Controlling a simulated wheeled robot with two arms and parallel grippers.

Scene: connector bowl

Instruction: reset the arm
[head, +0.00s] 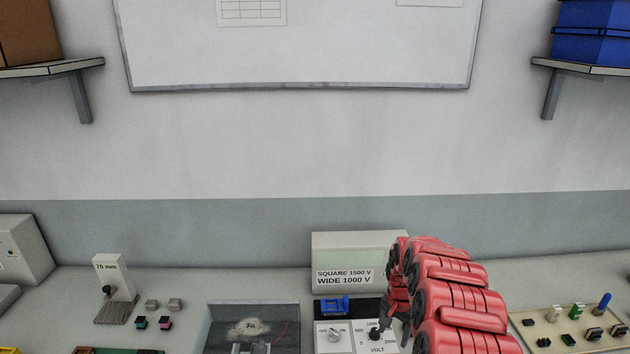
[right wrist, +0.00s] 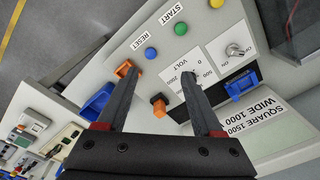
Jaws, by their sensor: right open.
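My right arm (head: 455,300) is red and comes in from the lower right in the head view. Its dark gripper (head: 393,318) is over the right side of the white control panel (head: 350,349), close to the VOLT knob (head: 375,333). In the right wrist view the gripper (right wrist: 160,78) is open, with nothing between its fingers. Its right fingertip is beside the VOLT dial (right wrist: 203,70); I cannot tell if they touch. My left gripper is not in view.
The off/on knob (right wrist: 235,48), the blue RESET button (right wrist: 151,53) and the green START button (right wrist: 180,27) are near the fingers. A grey box labelled SQUARE 1500 V (head: 345,277) stands behind.

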